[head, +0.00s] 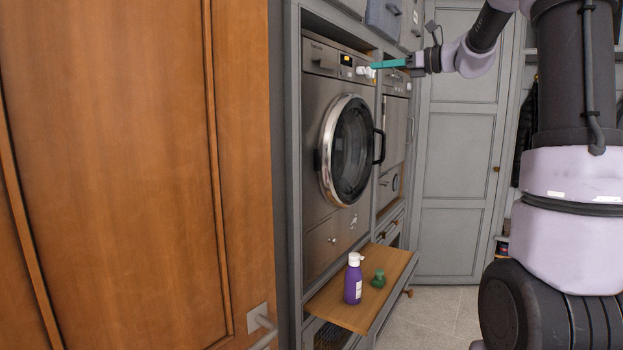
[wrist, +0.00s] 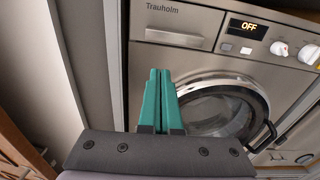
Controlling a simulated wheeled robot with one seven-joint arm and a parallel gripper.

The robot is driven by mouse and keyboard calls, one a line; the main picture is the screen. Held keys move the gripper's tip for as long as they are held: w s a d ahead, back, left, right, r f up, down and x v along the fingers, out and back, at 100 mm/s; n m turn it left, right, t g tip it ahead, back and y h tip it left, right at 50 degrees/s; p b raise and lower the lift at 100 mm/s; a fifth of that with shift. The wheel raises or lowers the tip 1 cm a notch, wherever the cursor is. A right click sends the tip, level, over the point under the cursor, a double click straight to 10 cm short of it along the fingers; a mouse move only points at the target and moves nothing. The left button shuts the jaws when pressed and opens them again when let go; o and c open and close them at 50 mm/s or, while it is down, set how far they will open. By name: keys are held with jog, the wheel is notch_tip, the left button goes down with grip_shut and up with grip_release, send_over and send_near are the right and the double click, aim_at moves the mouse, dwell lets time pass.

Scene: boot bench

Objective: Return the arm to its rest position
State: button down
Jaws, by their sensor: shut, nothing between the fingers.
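My gripper (head: 388,63) has teal fingers and is stretched out in front of the control panel of a steel washing machine (head: 318,110). In the wrist view my gripper (wrist: 159,75) is shut and empty, its two fingers side by side below the drawer marked "Trauholm". The washing machine's display (wrist: 249,27) reads "OFF" there. In the head view the fingertips overlap the area by the white knobs (head: 365,72); I cannot tell whether they touch. The round door (head: 350,150) looks closed.
A purple bottle (head: 353,280) with a white cap and a small green object (head: 378,279) stand on a pulled-out wooden shelf (head: 335,303) below the machine. A wooden door (head: 120,170) fills the left. Grey cabinet doors (head: 455,150) stand behind. Tiled floor (head: 435,315) is clear at centre right.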

jog(key=s+a+f+n+g+h, duration=0.25)
jog(key=s+f+n, duration=0.25)
jog(key=s, duration=0.4)
jog(key=s+a+f+n+g+h, duration=0.1)
jog(key=s+a+f+n+h, duration=0.25)
jog(key=s, duration=0.55)
jog(key=s+d+f+n+h, duration=0.3)
jog(key=s+f+n, duration=0.3)
jog(key=s, duration=0.1)
jog(key=s+d+f+n+h, duration=0.3)
jog(key=s+f+n, duration=0.2)
jog(key=s+n, duration=0.1)
jog(key=shift+s+d+f+t, duration=0.35)
jog(key=shift+s+f, duration=0.05)
jog(key=shift+s, duration=0.4)
